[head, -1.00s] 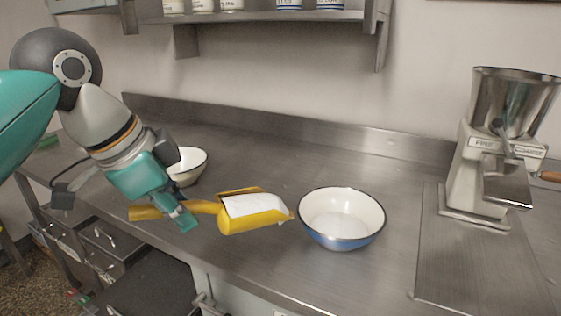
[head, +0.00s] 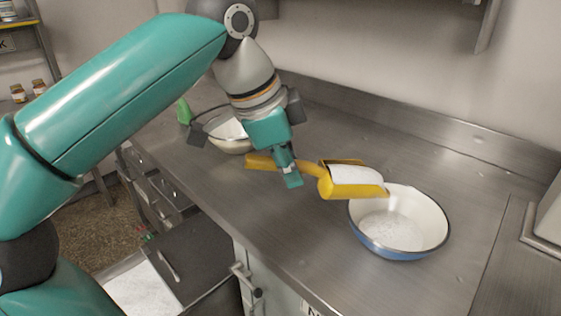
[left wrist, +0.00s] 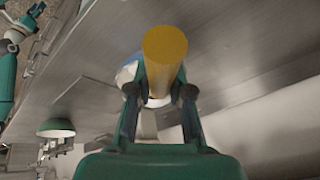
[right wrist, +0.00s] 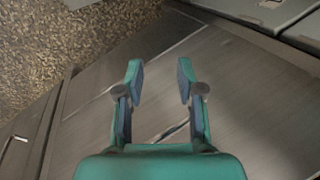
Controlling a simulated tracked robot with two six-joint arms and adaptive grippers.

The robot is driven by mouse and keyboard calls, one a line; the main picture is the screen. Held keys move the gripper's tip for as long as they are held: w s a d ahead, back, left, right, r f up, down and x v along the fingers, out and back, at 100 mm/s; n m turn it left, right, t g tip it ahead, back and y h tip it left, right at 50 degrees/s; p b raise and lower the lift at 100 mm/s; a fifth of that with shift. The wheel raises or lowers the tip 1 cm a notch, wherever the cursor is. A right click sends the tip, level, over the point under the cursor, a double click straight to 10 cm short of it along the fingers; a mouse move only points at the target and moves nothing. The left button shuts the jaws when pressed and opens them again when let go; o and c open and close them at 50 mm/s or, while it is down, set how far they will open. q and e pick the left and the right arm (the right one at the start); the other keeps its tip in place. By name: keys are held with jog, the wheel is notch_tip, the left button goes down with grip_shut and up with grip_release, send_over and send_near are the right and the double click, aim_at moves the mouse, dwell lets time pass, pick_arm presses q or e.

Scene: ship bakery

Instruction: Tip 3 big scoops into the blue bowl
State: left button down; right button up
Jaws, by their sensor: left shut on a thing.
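The yellow scoop (head: 325,187) is heaped with white powder (head: 355,175) and held about level. My left gripper (head: 288,178) is shut on its handle, whose round end (left wrist: 165,55) faces the left wrist camera. The scoop's front lip is at the left rim of the blue bowl (head: 385,246), seemingly above it; the exact gap cannot be told. The bowl is white inside with whitish powder at its bottom. My right gripper (right wrist: 158,82) is open and empty in the right wrist view and is not seen in the head view.
A second pale bowl (head: 232,147) stands behind my left gripper, partly hidden. A steel backsplash (head: 420,125) runs along the back of the counter. Part of a pale machine base (head: 545,228) shows at the right edge. Drawers (head: 160,190) are below the counter's front edge.

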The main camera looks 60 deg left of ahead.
pick_arm(q)
jog(key=shift+w+d+f, duration=0.2)
jog(key=shift+w+d, duration=0.2)
jog(key=shift+w, duration=0.4)
jog(key=shift+w+r+p, duration=0.15)
jog(key=shift+w+p, duration=0.05)
jog(key=shift+p, duration=0.2)
jog(key=w+r+g+p, duration=0.1)
jog(key=p, duration=0.2)
jog(key=w+d+r+g+y+p, duration=0.1)
jog(key=w+r+p, duration=0.1)
jog(key=p, duration=0.2)
jog(key=w+d+r+g+p, duration=0.1)
jog(key=g+p, duration=0.1)
jog(key=p, duration=0.2)
jog(key=shift+w+r+y, duration=0.25)
jog(key=shift+r+y, duration=0.1)
jog(key=shift+y, duration=0.05)
jog(key=w+d+r+g+y+p, duration=0.1)
jog(key=w+r+g+p, duration=0.1)
jog(key=p, duration=0.5)
jog(key=w+d+r+m+g+y+p, duration=0.1)
jog(key=w+d+r+g+p, duration=0.1)
jog(key=w+p, duration=0.3)
jog(key=shift+g+p, duration=0.6)
jog(key=shift+p, duration=0.5)
jog(key=shift+w, duration=0.1)
dwell(0.7)
